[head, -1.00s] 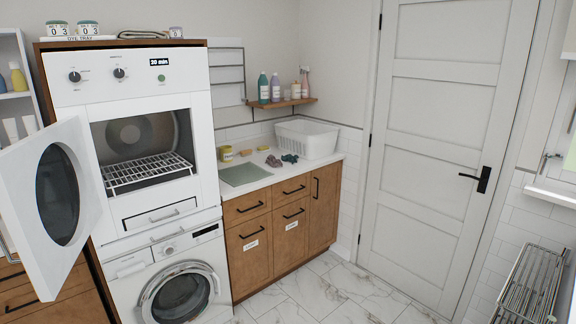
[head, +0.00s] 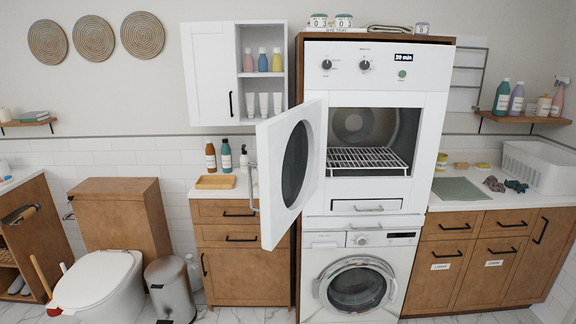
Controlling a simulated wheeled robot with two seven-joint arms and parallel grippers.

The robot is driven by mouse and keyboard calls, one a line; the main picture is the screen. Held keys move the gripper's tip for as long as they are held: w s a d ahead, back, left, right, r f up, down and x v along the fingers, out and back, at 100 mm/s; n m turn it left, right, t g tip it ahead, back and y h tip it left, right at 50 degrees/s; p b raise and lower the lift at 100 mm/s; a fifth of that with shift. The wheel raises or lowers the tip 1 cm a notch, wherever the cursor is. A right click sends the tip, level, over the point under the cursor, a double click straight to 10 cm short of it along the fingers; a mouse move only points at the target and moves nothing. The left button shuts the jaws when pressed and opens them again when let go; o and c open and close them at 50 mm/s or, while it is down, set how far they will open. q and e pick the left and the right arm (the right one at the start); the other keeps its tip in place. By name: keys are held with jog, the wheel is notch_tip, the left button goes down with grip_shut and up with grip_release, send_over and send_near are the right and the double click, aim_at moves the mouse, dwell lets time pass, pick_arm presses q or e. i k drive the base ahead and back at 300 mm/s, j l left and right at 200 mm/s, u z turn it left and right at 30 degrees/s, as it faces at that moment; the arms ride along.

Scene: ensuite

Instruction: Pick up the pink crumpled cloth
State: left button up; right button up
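Two small crumpled cloths lie on the white counter (head: 465,200) at the right in the head view. The left one is a dusky pink-mauve crumpled cloth (head: 494,184). Just to its right is a dark greenish crumpled cloth (head: 516,186). They lie close together; I cannot tell whether they touch. Neither of my grippers is in view.
A white basket (head: 540,168) stands right of the cloths. A green mat (head: 458,189) lies to their left. The open dryer door (head: 292,165) sticks out left of the stacked machines. A toilet (head: 100,280) and bin (head: 170,285) stand at the left.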

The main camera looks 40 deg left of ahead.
aim_at(493, 184)
jog(key=j, duration=3.55)
jog(key=i+l, duration=0.1)
jog(key=l, duration=0.2)
jog(key=i+l, duration=0.15)
jog(key=l, duration=0.2)
jog(key=i+l, duration=0.1)
jog(key=l, duration=0.2)
jog(key=i+l+z, duration=0.1)
jog(key=l, duration=0.2)
jog(key=i+l, duration=0.4)
jog(key=l, duration=0.2)
jog(key=i+l, duration=0.4)
jog(key=l, duration=0.15)
jog(key=i+l, duration=0.4)
jog(key=l, duration=0.2)
